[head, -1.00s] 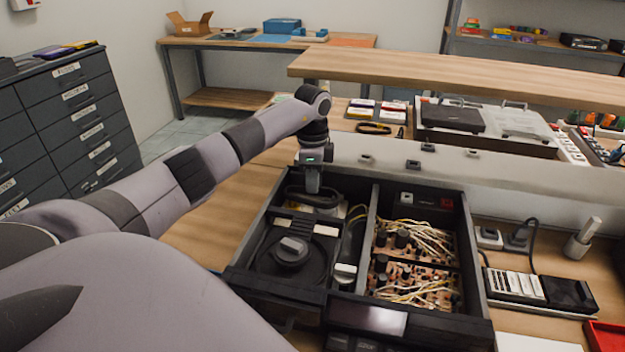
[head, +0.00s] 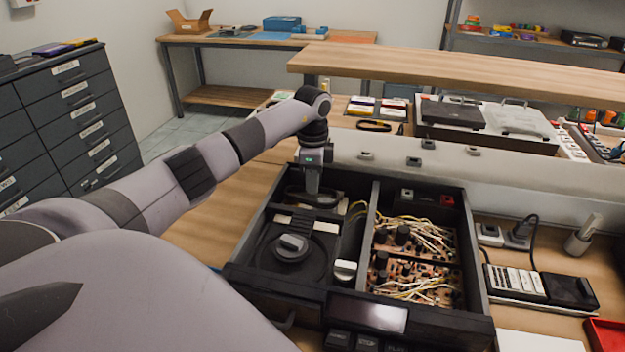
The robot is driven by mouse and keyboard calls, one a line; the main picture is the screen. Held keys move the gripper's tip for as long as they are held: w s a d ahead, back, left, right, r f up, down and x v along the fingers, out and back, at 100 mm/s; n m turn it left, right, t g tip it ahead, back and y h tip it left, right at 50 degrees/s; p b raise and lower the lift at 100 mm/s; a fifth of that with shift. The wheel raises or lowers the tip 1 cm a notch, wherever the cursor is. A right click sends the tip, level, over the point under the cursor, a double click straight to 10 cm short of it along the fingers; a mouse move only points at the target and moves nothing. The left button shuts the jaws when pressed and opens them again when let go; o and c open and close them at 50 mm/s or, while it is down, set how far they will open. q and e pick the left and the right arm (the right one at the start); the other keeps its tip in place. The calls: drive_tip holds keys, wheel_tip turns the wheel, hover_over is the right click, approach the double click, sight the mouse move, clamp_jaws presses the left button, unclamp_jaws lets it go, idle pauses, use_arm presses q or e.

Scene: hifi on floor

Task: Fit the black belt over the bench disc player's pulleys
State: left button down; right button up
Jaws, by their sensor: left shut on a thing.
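The bench disc player (head: 238,258) is an open black case on the bench, with its disc mechanism in the left bay. My left gripper (head: 312,190) points down into the rear of that bay. It is shut on the black belt (head: 322,201), a dark loop at the fingertips that is hard to separate from the dark case. A round black disc part with a grey hub (head: 290,248) lies in front of the gripper. A small pale cylinder (head: 345,268) stands to its right. Whether the belt touches any pulley cannot be told. My right gripper is out of view.
The case's right bay holds circuit boards (head: 415,280) with pale wires, behind a divider. A wooden shelf (head: 450,66) spans above the bench's rear. A remote-like device (head: 540,290) and a red tray (head: 607,335) lie to the right.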

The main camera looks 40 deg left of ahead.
use_arm(q)
drive_tip(key=shift+f+b, duration=0.3)
drive_tip(key=shift+f, duration=0.4)
idle(0.4)
drive_tip(key=c, duration=1.2)
unclamp_jaws()
wheel_tip(320, 180, up, 7)
drive_tip(key=shift+r, duration=0.15)
drive_tip(key=shift+a+r, duration=0.1)
